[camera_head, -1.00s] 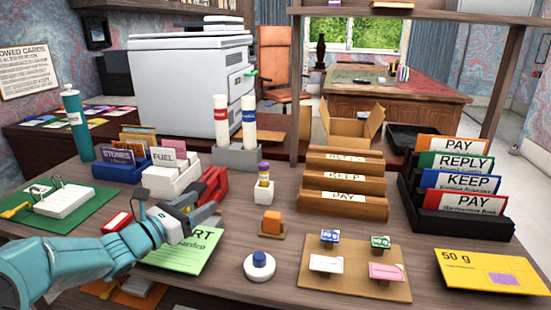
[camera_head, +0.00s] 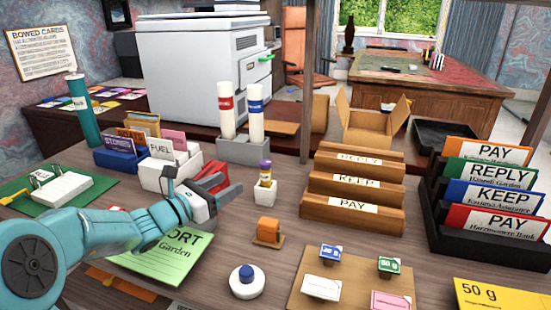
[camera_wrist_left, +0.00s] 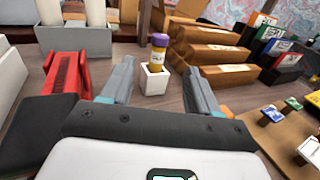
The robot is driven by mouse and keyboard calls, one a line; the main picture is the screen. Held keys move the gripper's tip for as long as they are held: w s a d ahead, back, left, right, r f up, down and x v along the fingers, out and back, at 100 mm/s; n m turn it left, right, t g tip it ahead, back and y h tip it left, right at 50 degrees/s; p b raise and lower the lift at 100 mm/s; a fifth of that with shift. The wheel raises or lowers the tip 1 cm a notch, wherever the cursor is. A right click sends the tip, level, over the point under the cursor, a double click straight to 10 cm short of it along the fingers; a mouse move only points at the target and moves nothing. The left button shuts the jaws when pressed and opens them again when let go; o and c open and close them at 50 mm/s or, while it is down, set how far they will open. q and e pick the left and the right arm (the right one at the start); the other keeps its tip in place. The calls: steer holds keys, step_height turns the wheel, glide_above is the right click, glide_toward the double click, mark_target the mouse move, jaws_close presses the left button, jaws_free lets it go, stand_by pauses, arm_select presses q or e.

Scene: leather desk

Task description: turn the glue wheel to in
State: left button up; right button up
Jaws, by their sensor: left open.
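A small glue stick (camera_head: 265,172) with a purple top and a yellowish body stands upright in a white square holder (camera_head: 264,193) on the desk. It also shows in the left wrist view, where the purple top (camera_wrist_left: 159,40) and white holder (camera_wrist_left: 152,80) appear ahead, between the fingers. My left gripper (camera_head: 222,184) is open and empty, just left of the holder and apart from it. Its two grey fingers (camera_wrist_left: 157,88) point toward the glue stick in the wrist view. Which part is the wheel is too small to tell for certain. My right gripper is not in view.
A red object (camera_wrist_left: 66,75) lies close left of my left gripper. Behind are a grey stand (camera_head: 243,150) with two tubes and wooden racks (camera_head: 345,215). An orange block (camera_head: 268,230) and round white-and-blue item (camera_head: 246,281) are in front of the holder.

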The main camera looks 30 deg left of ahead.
mark_target(265, 165)
arm_select(q)
steer(key=w+d, duration=0.1)
steer(key=w, duration=0.4)
steer(key=w+d, duration=0.1)
steer(key=w, duration=1)
steer(key=shift+d, duration=0.4)
steer(key=c, duration=1)
